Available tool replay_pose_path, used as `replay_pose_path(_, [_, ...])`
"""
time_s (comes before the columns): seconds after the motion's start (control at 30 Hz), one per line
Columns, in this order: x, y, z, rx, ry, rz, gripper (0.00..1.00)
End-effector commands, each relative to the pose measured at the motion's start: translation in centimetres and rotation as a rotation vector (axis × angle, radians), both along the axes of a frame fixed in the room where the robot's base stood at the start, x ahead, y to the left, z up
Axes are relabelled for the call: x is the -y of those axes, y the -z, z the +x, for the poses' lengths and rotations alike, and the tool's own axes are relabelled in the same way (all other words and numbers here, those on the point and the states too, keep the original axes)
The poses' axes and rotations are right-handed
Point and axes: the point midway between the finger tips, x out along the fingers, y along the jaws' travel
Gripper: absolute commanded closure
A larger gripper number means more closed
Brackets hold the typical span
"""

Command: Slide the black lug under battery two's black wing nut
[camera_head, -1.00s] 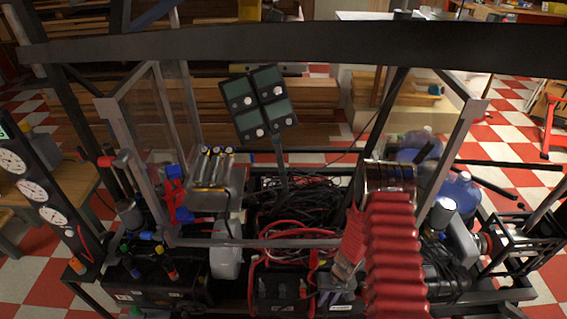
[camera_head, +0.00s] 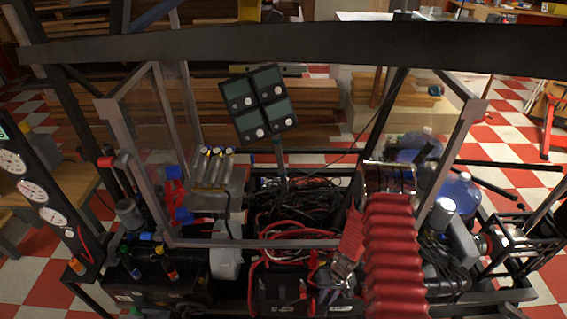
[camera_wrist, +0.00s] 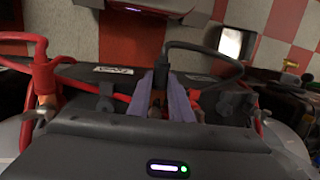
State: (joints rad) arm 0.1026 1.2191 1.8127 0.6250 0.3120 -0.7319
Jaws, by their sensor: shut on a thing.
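In the wrist view my gripper (camera_wrist: 160,103) has its two pale purple fingers shut around the black lug at the end of a black cable (camera_wrist: 205,50). The fingers mostly hide the lug. The cable rises from them and loops to the right. A black battery (camera_wrist: 75,72) with a white label lies behind the fingers. Small dark posts stand at either side, one of them left of the fingers (camera_wrist: 106,98); I cannot tell which is battery two's black wing nut. In the head view my gripper (camera_head: 336,276) is low, right of a dark battery box (camera_head: 278,305).
Red cables (camera_wrist: 42,42) arch at the left of the wrist view and run close by the fingers. In the head view a tangle of dark cables (camera_head: 300,205) fills the middle bay. Grey frame bars (camera_head: 250,243) cross in front of it. Gauges (camera_head: 32,190) stand at far left.

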Motion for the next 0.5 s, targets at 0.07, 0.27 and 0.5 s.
replay_pose_path(0.07, [-0.01,0.0,0.15,0.0,0.0,0.0,1.0])
replay_pose_path(0.27, [-0.01,-0.01,0.52,0.0,0.0,0.0,1.0])
replay_pose_path(0.5, [-0.01,0.0,0.98,0.001,0.001,0.0,1.0])
